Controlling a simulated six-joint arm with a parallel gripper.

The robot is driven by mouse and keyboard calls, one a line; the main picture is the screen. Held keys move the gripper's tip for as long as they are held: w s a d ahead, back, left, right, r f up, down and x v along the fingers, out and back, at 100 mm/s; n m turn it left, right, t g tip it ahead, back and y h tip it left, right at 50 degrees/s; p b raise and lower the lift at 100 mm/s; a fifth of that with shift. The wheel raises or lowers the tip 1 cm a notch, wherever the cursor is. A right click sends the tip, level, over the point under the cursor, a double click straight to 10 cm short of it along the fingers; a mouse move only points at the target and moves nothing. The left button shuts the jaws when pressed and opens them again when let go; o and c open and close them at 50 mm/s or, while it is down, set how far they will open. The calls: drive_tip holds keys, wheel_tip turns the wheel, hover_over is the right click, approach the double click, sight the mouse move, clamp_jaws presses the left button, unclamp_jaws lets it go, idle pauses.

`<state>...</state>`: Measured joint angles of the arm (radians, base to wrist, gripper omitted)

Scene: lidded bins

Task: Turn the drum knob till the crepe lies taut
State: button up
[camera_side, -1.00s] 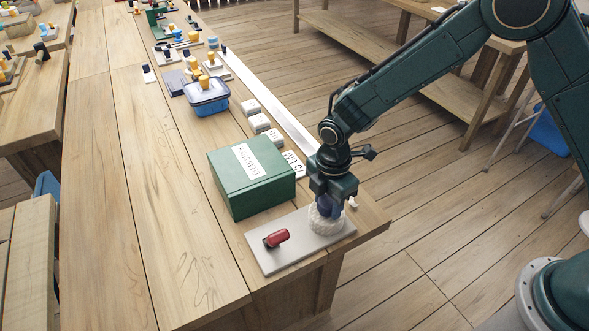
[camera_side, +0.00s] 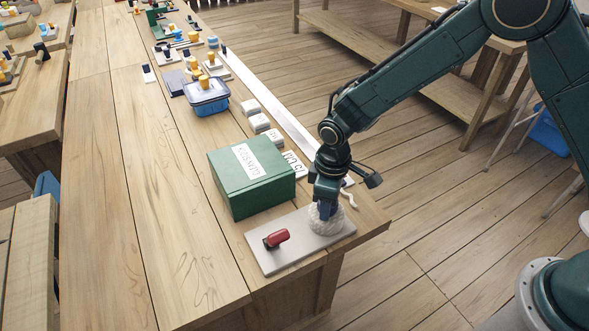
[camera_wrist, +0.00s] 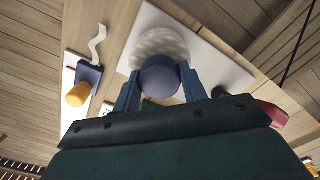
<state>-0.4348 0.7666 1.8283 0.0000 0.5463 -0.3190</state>
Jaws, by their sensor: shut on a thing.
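A white ribbed drum (camera_side: 326,222) stands on a pale grey plate (camera_side: 285,260) at the near end of the table. It also shows in the wrist view (camera_wrist: 160,42). On it is a round dark blue knob (camera_wrist: 160,76). My gripper (camera_side: 326,208) points down over the drum and is shut on the knob, one finger on each side in the wrist view (camera_wrist: 161,84). A wavy white strip, likely the crepe, (camera_side: 348,198) lies slack beside the drum; it also shows in the wrist view (camera_wrist: 97,43). I cannot tell where it joins the drum.
A red handle (camera_side: 276,239) stands on the same plate. A green box (camera_side: 250,175) with a white label stands close behind the drum. A navy block with a yellow knob (camera_wrist: 78,93) shows in the wrist view. The table's left side is clear.

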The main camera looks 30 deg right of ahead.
drive_tip(key=m, duration=0.3)
drive_tip(key=shift+m, duration=2.2)
drive_tip(key=o, duration=1)
drive_tip(key=shift+r, duration=0.15)
wheel_tip(320, 180, up, 14)
drive_tip(key=shift+f, duration=0.25)
